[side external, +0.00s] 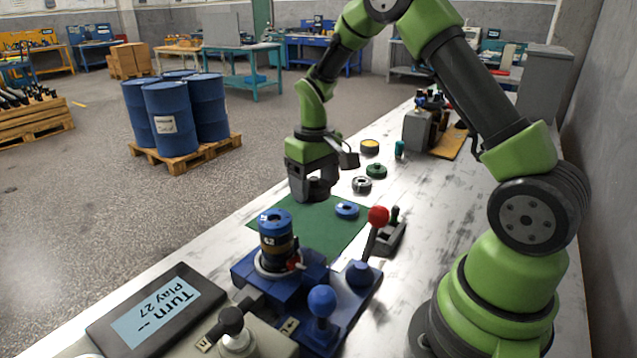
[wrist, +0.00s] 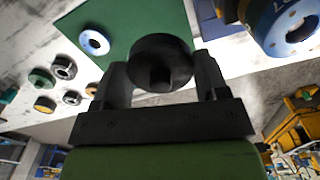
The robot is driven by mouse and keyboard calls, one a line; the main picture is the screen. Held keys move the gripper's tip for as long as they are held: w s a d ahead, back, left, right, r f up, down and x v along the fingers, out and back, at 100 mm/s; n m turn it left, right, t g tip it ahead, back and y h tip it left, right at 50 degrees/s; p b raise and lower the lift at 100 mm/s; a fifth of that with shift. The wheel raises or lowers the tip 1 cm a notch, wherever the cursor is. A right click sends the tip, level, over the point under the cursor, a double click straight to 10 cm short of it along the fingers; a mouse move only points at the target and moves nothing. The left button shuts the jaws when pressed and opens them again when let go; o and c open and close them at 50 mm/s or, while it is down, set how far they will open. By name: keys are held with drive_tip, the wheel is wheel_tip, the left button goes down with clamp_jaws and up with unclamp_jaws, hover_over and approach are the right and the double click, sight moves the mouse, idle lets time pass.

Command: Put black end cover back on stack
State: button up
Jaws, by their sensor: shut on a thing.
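My gripper (side external: 308,178) is shut on the black end cover (wrist: 162,57), a dark round disc with a hub, held between the two fingers in the wrist view. In the side view the cover (side external: 318,191) is a dark shape under the fingers, above the far part of the green mat and partly hidden. The stack (side external: 276,238) stands upright on a blue fixture, nearer the camera than my gripper. It has a blue top ring and a dark body. In the wrist view the stack (wrist: 284,28) is at the upper right, apart from the cover.
A blue ring (side external: 346,210) lies on the green mat (side external: 335,235). Grey (side external: 362,184), green (side external: 376,171) and yellow-black (side external: 370,147) round parts lie beyond. A red-knobbed lever (side external: 378,216) and a blue-knobbed lever (side external: 322,300) stand near the stack. A display (side external: 158,310) reads "Turn -- Play 27".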

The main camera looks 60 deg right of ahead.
sight(276, 222)
drive_tip(key=a+r+n, duration=0.1)
drive_tip(key=a+r, duration=0.1)
drive_tip(key=a, duration=0.1)
drive_tip(key=a+r+n, duration=0.2)
drive_tip(key=a, duration=0.2)
drive_tip(key=a+r+n, duration=0.2)
drive_tip(key=a, duration=0.1)
drive_tip(key=shift+a, duration=0.4)
drive_tip(key=shift+s+a+n, duration=0.15)
drive_tip(key=shift+a+n, duration=0.15)
drive_tip(key=shift+f, duration=1.65)
drive_tip(key=shift+f, duration=0.5)
drive_tip(key=shift+r, duration=0.25)
drive_tip(key=shift+f, duration=0.5)
idle(0.5)
drive_tip(key=o, duration=1.2)
drive_tip(key=shift+o, duration=0.2)
